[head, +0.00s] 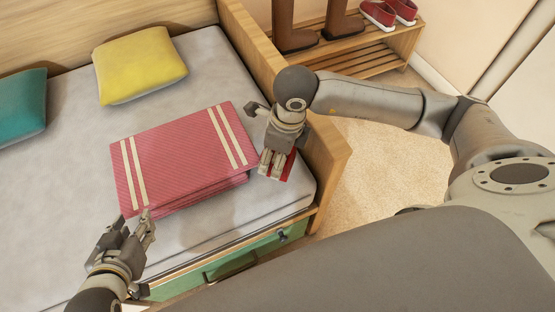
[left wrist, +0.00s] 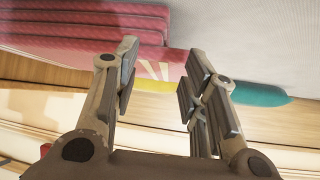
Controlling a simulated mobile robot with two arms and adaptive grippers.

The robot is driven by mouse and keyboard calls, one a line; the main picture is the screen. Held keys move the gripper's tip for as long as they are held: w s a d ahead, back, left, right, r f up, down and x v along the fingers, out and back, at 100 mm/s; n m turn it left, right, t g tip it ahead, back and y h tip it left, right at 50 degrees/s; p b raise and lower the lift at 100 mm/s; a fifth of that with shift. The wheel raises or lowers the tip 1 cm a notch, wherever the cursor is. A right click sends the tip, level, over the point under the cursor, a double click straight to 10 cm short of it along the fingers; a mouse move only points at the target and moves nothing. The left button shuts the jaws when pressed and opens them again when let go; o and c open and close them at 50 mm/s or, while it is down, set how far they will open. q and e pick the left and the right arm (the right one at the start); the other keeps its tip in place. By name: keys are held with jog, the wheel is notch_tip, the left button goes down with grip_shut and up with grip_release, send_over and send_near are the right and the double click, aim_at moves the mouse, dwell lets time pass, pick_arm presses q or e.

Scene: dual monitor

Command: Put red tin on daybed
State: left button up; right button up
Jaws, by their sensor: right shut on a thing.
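The red tin (head: 288,164) is held in my right gripper (head: 276,163), whose fingers cover most of it. The tin is over the right end of the daybed (head: 200,238), close to the wooden end panel. I cannot tell whether it touches the mattress. My left gripper (head: 138,222) is empty near the daybed's front edge, by the lower left corner of the folded red blanket (head: 180,155). In the left wrist view its fingers (left wrist: 158,75) stand apart, with the blanket (left wrist: 85,25) beyond them.
A yellow cushion (head: 140,66) and a teal cushion (head: 22,104) lie on the daybed. The wooden end panel (head: 325,150) rises right of the tin. A shoe rack (head: 370,55) with boots and red shoes stands behind. Mattress around the blanket is bare.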

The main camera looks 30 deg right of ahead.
jog(key=w+f, duration=0.1)
jog(key=w+d+f, duration=0.1)
jog(key=f, duration=0.1)
jog(key=shift+d+b, duration=0.2)
jog(key=shift+b, duration=0.15)
notch_tip(320, 180, down, 3)
jog(key=shift+b, duration=0.5)
pick_arm(q)
jog(key=w+d+r+t+h, duration=0.1)
jog(key=w+d+r+t, duration=0.1)
jog(key=w+r+t, duration=0.3)
notch_tip(320, 180, up, 3)
jog(key=shift+d+f+h, duration=0.1)
jog(key=shift+d+h, duration=0.1)
jog(key=shift+h, duration=0.2)
pick_arm(e)
jog(key=shift+f, duration=0.1)
jog(key=o, duration=1.2)
jog(key=shift+c, duration=0.2)
pick_arm(q)
jog(key=shift+w+d+r+t, duration=0.1)
jog(key=shift+w+r+t, duration=0.05)
jog(key=shift+r+t, duration=0.25)
